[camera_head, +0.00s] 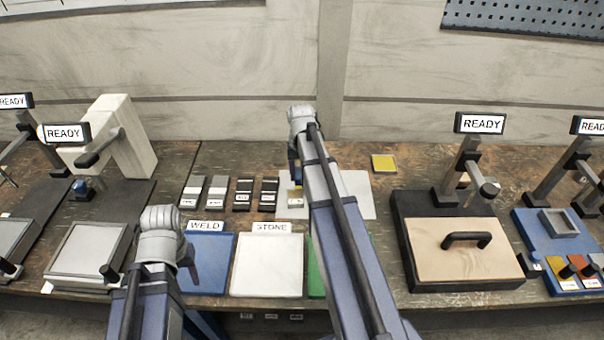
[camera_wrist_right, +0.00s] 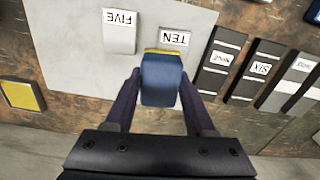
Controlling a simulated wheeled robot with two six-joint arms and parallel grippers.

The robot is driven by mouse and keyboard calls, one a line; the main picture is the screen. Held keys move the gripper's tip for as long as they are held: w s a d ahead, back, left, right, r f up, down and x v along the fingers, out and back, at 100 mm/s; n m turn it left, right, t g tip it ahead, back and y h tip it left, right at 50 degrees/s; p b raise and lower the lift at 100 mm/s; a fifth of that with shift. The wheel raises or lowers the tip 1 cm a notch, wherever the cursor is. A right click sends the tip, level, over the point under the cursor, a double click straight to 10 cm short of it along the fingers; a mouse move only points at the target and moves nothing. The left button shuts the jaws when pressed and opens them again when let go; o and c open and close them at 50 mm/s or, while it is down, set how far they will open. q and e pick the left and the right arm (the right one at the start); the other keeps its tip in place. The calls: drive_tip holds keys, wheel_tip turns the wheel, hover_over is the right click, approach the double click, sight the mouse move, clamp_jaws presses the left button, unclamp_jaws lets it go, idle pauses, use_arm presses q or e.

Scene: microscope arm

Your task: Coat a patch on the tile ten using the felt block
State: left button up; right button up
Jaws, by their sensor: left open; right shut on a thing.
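My right gripper (camera_wrist_right: 160,92) is shut on the felt block (camera_wrist_right: 161,80), a blue block with a yellow edge at its far end. Tile ten (camera_wrist_right: 174,40), a small light tile with a "TEN" label, lies on a pale sheet. In the wrist view the block's yellow end overlaps the tile just below its label; whether they touch I cannot tell. In the head view my right arm hides most of this spot. My left gripper (camera_head: 188,264) is open and empty in front of the "WELD" mat.
Tile five (camera_wrist_right: 119,32) lies beside tile ten on the pale sheet (camera_head: 354,187). Several grey and dark tiles (camera_head: 243,193) stand to the left in the head view. A yellow pad (camera_head: 384,163) lies at the back right. A wooden-topped box (camera_head: 462,262) with a handle is at the right.

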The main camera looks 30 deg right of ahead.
drive_tip(key=shift+r+p, duration=0.9)
drive_tip(key=shift+r, duration=0.35)
use_arm(q)
wheel_tip(320, 180, up, 2)
drive_tip(key=shift+d+r, duration=0.1)
drive_tip(key=shift+r, duration=0.1)
